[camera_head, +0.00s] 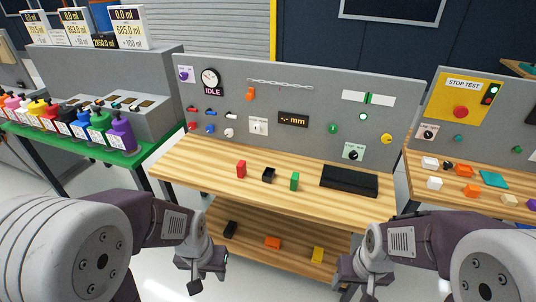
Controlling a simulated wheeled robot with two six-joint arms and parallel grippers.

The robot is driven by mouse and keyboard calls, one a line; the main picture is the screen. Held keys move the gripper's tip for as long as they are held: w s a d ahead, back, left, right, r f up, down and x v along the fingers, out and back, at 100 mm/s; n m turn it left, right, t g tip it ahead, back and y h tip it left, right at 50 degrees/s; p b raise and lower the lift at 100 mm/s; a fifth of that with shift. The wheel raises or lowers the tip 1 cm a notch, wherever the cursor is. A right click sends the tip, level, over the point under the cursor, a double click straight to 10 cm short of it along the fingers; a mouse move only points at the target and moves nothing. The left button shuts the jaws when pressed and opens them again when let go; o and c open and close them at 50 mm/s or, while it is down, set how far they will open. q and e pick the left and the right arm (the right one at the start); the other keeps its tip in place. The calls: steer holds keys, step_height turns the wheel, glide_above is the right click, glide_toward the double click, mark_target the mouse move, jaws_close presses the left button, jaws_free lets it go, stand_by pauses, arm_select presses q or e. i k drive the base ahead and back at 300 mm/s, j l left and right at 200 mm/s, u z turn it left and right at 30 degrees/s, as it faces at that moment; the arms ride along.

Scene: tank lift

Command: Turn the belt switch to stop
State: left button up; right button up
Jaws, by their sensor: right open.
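I cannot read which control is the belt switch. A black rotary knob on a white label (353,152) is low on the right of the middle grey panel. A similar labelled knob (428,133) is on the right panel, below a yellow STOP TEST plate (463,95) with a red button. The knob positions are too small to tell. My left gripper (190,275) hangs low before the middle bench, its jaws unclear. My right gripper (358,287) is open, low before the bench's right side. Both are apart from the panels.
The middle wooden bench (215,172) holds red, black and green blocks and a black tray (349,181). A lower shelf (250,254) holds several blocks. The right bench carries loose blocks. Coloured bottles stand on the green left table (130,155).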

mark_target(353, 155)
steer(key=i+j, duration=0.1)
steer(key=i, duration=0.4)
steer(key=i+j, duration=0.1)
steer(key=i, duration=0.45)
